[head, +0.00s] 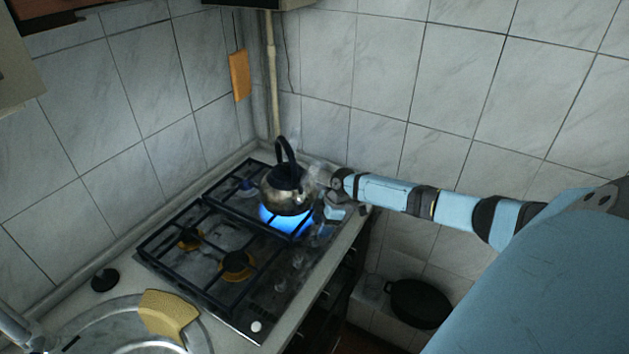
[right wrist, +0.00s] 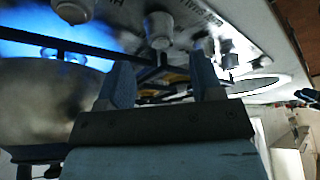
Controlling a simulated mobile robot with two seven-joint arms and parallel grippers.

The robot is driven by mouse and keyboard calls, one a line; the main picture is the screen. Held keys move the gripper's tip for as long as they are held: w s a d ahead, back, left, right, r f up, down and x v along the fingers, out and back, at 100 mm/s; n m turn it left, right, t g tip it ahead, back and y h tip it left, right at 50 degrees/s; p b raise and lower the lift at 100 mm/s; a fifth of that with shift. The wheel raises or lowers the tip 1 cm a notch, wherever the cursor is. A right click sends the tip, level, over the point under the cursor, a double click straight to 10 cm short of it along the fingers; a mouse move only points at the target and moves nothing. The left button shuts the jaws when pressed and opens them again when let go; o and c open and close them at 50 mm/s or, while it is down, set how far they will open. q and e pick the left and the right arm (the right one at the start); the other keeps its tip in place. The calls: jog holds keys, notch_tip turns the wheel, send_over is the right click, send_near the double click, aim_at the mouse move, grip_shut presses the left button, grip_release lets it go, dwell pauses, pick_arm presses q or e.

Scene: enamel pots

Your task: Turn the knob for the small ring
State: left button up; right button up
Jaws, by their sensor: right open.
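The gas stove (head: 215,249) stands in the corner counter in the head view. Its knobs run along the right-hand edge: a white knob (head: 256,326) near the lower end, and darker ones (head: 297,262) further up, hard to make out. A steel kettle (head: 287,192) sits over a burner with a blue flame (head: 283,219). My right gripper (head: 326,214) is just right of the kettle, above the knob edge. In the right wrist view its two fingers (right wrist: 163,78) are apart and empty, with a knob (right wrist: 159,27) beyond the gap. My left gripper is out of view.
The kettle's side (right wrist: 45,100) and the flame (right wrist: 60,42) are close beside my right gripper. Two orange burners (head: 238,265) (head: 190,238) show no flame. A black pan (head: 418,303) is low at right.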

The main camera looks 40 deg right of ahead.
aim_at(314, 236)
pick_arm(q)
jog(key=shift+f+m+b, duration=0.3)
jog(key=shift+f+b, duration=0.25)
jog(key=shift+b, duration=0.5)
pick_arm(e)
jog(key=x, duration=0.4)
jog(key=shift+a+f, duration=0.1)
jog(key=shift+f, duration=0.25)
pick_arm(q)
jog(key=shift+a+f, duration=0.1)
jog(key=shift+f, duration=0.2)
pick_arm(e)
jog(key=shift+w+a+f, duration=0.15)
jog(key=shift+a+f, duration=0.05)
jog(key=shift+f, duration=0.1)
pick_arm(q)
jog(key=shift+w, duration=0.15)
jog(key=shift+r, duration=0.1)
